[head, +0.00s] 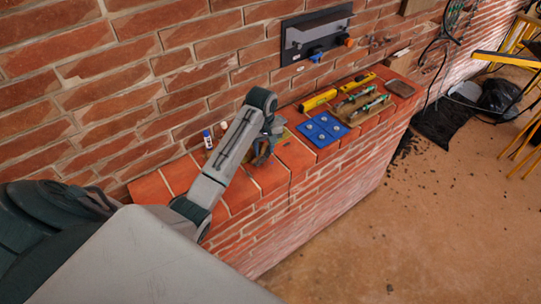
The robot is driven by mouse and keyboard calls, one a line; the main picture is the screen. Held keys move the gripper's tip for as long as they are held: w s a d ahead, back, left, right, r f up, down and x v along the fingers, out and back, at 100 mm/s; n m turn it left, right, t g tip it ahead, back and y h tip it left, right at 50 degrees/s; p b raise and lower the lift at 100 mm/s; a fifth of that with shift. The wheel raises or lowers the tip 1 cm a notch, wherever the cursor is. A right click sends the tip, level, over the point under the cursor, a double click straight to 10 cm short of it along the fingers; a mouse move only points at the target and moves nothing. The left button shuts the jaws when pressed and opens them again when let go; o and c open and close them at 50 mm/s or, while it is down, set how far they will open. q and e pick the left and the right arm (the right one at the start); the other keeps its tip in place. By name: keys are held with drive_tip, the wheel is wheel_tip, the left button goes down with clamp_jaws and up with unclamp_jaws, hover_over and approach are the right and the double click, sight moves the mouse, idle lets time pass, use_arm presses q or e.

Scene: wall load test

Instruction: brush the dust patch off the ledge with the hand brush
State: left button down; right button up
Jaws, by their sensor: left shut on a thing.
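The brick ledge (240,190) runs along the wall from the lower left to the right. My left gripper (263,152) is low over the near part of the ledge, partly hidden by its own wrist. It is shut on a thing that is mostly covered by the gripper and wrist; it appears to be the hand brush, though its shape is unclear. I cannot tell whether it touches the bricks. I cannot make out the dust patch on the ledge. My right gripper is not in view.
A blue tray (322,131), a board with green-handled tools (362,106), a yellow level (318,100) and a brown block (399,88) lie right of the gripper. A small white-and-blue bottle (207,139) stands left. A metal bracket (317,34) is on the wall.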

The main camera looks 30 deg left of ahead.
use_arm(q)
drive_tip(key=shift+s+a+f, duration=0.6)
drive_tip(key=shift+s+f, duration=0.05)
drive_tip(key=shift+f, duration=0.15)
drive_tip(key=shift+d+g, duration=0.15)
drive_tip(key=shift+g, duration=0.15)
drive_tip(key=shift+w+r, duration=0.1)
drive_tip(key=shift+r, duration=0.15)
drive_tip(key=shift+w+a+r, duration=0.15)
drive_tip(key=shift+a+r, duration=0.05)
drive_tip(key=shift+r, duration=0.3)
drive_tip(key=shift+w+a+r, duration=0.1)
drive_tip(key=shift+a+r, duration=0.05)
drive_tip(key=shift+r, duration=0.3)
drive_tip(key=shift+w+d+r, duration=0.1)
drive_tip(key=shift+w+d, duration=0.05)
drive_tip(key=shift+w, duration=0.1)
